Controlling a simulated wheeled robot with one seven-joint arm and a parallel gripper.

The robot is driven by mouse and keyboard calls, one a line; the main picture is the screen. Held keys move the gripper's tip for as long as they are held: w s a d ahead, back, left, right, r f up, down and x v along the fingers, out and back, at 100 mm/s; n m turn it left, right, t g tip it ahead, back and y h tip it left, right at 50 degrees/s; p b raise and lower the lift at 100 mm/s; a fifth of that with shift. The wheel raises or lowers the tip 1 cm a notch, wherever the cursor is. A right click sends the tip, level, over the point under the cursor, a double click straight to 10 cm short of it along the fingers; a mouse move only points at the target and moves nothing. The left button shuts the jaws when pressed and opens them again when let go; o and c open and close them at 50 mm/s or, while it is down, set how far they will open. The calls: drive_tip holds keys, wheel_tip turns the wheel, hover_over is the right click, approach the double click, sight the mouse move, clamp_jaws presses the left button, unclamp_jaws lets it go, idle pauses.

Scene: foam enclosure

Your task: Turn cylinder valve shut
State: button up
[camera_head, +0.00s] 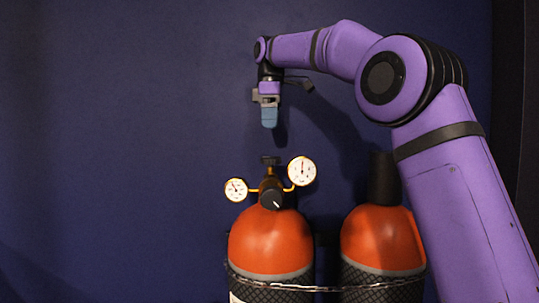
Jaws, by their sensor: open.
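Two orange gas cylinders stand side by side in the head view. The left cylinder (270,242) carries a brass regulator with a dark valve knob (270,160) on top and a black knob (271,194) with a white mark facing me. The right cylinder (382,238) has a dark cap (383,179) and is partly hidden by my purple arm. My gripper (269,122) points down with bluish fingers, open and empty. In the picture it is straight above the left cylinder's valve, apart from it. The depth between them is hard to tell.
Two round white gauges stick out beside the regulator, one on the left (236,189) and a higher one on the right (302,171). A chain (328,289) runs across both cylinders. A plain dark blue wall (120,130) is behind; the left side is clear.

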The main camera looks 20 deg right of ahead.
sight(271, 162)
wheel_tip(271, 162, down, 9)
idle(0.4)
drive_tip(key=c, duration=0.9)
